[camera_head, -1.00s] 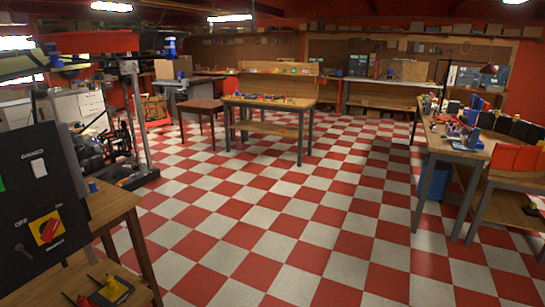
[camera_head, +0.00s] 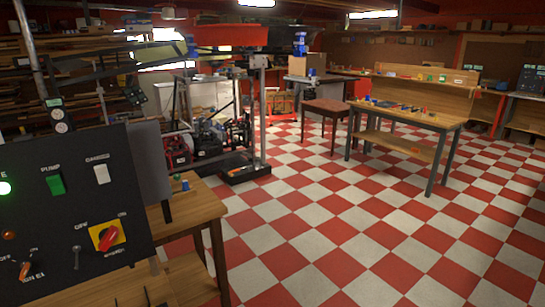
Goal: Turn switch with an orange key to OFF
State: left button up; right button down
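A black control panel (camera_head: 100,180) fills the left of the head view, tilted in the picture. An orange key switch (camera_head: 25,268) is at its lower left, close to the picture's edge, with partly cut-off lettering below it. Which position its key points to is too small to tell. A red rotary knob on a yellow plate (camera_head: 107,236) is to its right, with OFF lettering above the plate. A small dark key or toggle (camera_head: 77,256) is between them. Neither gripper shows.
Another workbench (camera_head: 410,118) is farther back. The checkered floor is clear in the middle.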

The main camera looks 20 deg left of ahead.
aim_at(26, 265)
jog(key=u, duration=0.9)
jog(key=i, duration=0.9)
jog(key=u, duration=1)
jog(key=i, duration=0.2)
jog(key=u, duration=0.15)
